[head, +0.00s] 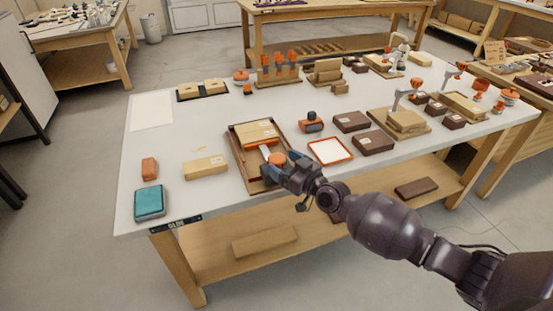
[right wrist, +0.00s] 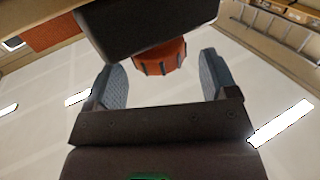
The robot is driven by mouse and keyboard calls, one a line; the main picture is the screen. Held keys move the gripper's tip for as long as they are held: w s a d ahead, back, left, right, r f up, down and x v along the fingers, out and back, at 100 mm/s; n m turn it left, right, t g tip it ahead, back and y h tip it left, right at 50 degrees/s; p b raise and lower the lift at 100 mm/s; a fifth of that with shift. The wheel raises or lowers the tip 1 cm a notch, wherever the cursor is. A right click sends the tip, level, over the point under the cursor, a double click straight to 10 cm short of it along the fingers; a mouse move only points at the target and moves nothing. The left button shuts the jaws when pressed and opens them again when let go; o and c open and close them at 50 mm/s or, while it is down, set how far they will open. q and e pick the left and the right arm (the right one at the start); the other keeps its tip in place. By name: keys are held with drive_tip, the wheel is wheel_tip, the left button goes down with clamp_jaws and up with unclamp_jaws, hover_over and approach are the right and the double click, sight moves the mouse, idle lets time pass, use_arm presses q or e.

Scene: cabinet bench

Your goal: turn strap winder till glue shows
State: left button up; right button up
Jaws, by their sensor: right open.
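The strap winder appears as an orange knob (head: 277,158) at the near end of a light bar, on a brown wooden frame (head: 240,157) that holds a pale wood block (head: 256,132). My right gripper (head: 287,170) is at the knob, coming from the near right. In the right wrist view its fingers (right wrist: 162,78) are open, one on each side of the ribbed orange knob (right wrist: 160,60), with gaps on both sides. A dark block (right wrist: 145,25) hides part of the knob. I cannot make out any glue. My left gripper is not in view.
An orange-rimmed tray (head: 330,151) and an orange-and-dark tool (head: 311,123) are right of the frame. A wood block (head: 205,167), a teal box (head: 149,203) and an orange block (head: 149,167) are left.

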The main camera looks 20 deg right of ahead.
sight(283, 163)
drive_tip(key=shift+x, duration=1.55)
drive_tip(key=shift+c, duration=0.3)
